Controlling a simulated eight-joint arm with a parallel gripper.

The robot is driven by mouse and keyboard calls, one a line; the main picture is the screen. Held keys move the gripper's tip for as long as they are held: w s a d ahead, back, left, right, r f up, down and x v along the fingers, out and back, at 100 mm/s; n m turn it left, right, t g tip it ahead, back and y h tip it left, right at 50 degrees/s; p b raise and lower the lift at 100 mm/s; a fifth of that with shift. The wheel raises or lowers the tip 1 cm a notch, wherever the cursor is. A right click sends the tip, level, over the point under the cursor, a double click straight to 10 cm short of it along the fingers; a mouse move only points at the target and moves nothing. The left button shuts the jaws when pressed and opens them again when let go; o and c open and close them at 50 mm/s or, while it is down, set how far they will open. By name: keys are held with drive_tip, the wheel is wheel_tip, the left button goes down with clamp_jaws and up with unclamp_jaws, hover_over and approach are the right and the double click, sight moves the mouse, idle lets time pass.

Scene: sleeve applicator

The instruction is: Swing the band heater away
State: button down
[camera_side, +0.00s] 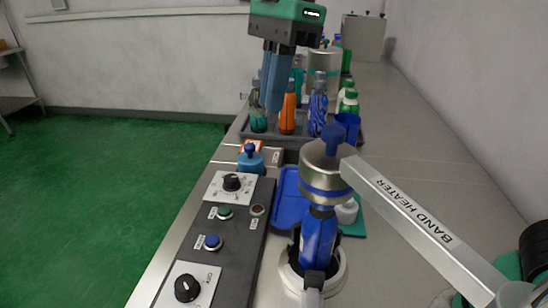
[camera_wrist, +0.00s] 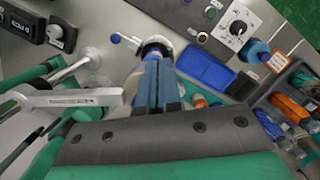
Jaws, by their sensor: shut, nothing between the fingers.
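The band heater (camera_side: 325,172) is a silver round head with a blue knob (camera_side: 333,133) on top. It sits over the upper end of a blue bottle (camera_side: 318,238) standing in a round base. Its flat silver arm (camera_side: 415,222), lettered BAND HEATER, runs to a pivot at the lower right. In the wrist view the arm (camera_wrist: 75,97) comes in from the left, and my fingers hide most of the head. My gripper (camera_side: 272,107) is shut and empty, behind the heater and above the bottle tray. Its fingers (camera_wrist: 158,58) also show in the wrist view.
A dark control panel (camera_side: 230,235) with dials and buttons lies left of the bottle. A blue tray (camera_side: 289,200) lies beside it. A grey tray (camera_side: 262,138) of several bottles stands behind, under my gripper.

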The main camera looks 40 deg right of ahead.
sight(334, 128)
idle(0.4)
drive_tip(key=c, duration=1)
unclamp_jaws()
drive_tip(key=shift+s+d, duration=0.15)
drive_tip(key=shift+c, duration=0.2)
drive_tip(key=o, duration=0.5)
drive_tip(key=s+d+n, duration=0.1)
drive_tip(key=n, duration=0.1)
drive_tip(key=s+d+r+n+h, duration=0.1)
drive_tip(key=d+n, duration=0.1)
drive_tip(key=s+d+n, duration=0.1)
drive_tip(key=n, duration=0.1)
drive_tip(key=shift+s+d+r+n+h, duration=0.15)
drive_tip(key=shift+s+d+n+h, duration=0.05)
drive_tip(key=shift+s+n+h, duration=0.2)
drive_tip(key=shift+o, duration=0.2)
drive_tip(key=shift+s+d+n, duration=0.1)
drive_tip(key=shift+d+n, duration=0.1)
drive_tip(key=shift+n, duration=0.2)
drive_tip(key=shift+f, duration=2.75)
clamp_jaws()
